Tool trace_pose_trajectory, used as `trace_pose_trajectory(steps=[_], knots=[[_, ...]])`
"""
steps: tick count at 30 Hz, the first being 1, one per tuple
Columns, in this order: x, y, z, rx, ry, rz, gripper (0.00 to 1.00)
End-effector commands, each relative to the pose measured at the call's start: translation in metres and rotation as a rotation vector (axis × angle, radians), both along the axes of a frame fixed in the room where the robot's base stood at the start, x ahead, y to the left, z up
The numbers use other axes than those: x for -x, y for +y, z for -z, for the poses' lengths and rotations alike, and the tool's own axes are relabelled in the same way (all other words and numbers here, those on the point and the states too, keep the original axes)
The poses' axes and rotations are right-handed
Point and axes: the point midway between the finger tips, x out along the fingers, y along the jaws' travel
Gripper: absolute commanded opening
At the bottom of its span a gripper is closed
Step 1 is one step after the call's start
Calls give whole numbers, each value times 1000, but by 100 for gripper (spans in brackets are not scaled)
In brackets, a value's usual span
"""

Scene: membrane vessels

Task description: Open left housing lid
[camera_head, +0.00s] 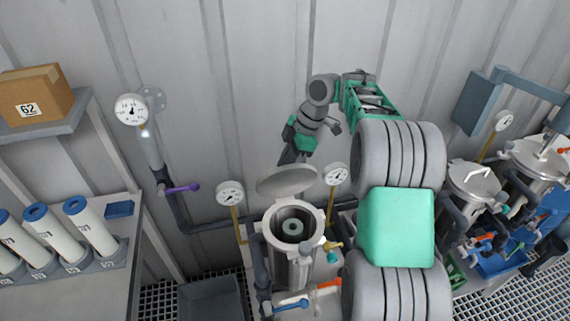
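The left housing (294,267) is a steel vessel standing left of my arm. Its round grey lid (287,181) is tilted up at the back of the rim. My gripper (288,158) points down just behind and above the lid's top edge. Its dark fingers are small and partly hidden by the lid, so I cannot tell whether they touch it or are open.
Gauges on yellow stems (230,194) (336,175) flank the housing. Two closed vessels (474,186) (540,157) stand at right. A bench (100,290) with several white cartridges is at left, below a shelf with a cardboard box (36,96). The wall is close behind my gripper.

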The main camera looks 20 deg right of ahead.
Motion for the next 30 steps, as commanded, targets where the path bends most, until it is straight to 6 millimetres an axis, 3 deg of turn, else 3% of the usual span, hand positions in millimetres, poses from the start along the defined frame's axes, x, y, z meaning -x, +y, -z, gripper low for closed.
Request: trace_pose_trajectory(steps=[12, 30], knots=[[-34, 3, 15, 1, 15, -4, 0], [-57, 2, 25, 0, 90, 2, 0]])
